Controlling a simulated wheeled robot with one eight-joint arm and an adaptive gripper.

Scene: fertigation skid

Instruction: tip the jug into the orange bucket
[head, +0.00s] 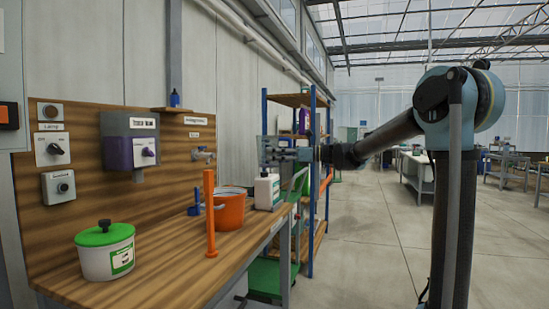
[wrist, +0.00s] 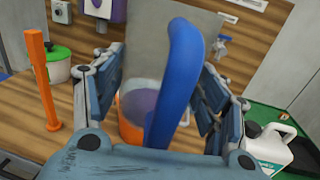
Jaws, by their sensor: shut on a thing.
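My gripper (head: 287,153) is shut on the thick blue handle (wrist: 178,80) of a jug, which runs between its fingers in the wrist view. The jug's grey, see-through body (wrist: 180,42) is beyond the handle. In the head view the pale jug (head: 268,150) is hard to make out and its tilt cannot be told. The orange bucket (head: 231,212) stands on the wooden bench, below and to the left of my gripper. In the wrist view the bucket (wrist: 128,130) is mostly hidden behind the jug and gripper.
An orange upright post (head: 210,220) stands in front of the bucket. A white bottle (head: 267,191) stands right of it, near the bench edge. A green-lidded pot (head: 106,252) is at the near left. A wall tap (head: 203,155) and blue-framed shelves (head: 312,200) are behind.

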